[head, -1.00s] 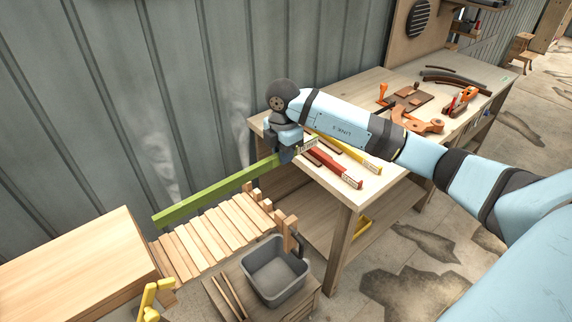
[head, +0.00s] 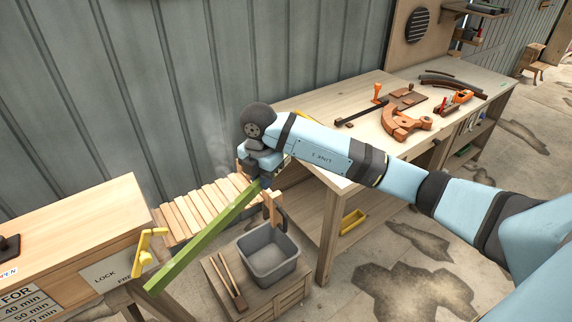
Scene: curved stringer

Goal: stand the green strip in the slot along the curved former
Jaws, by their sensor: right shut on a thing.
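My right gripper (head: 266,181) is shut on one end of the long green strip (head: 208,240). The strip slants down to the lower left, its free end in the air near the yellow lever. The gripper is left of the workbench's near left corner, above the slatted rack. An orange-brown curved block (head: 397,124), which looks like the curved former, lies on the workbench (head: 372,92) to the right of the gripper. Its slot cannot be made out. My left gripper is not in view.
A wooden box (head: 75,222) with a yellow lever (head: 147,250) stands at left. A slatted rack (head: 200,212) and a grey bin (head: 268,254) are below the strip. A red-handled plane (head: 455,103) and dark curved strips (head: 440,80) lie farther along the bench.

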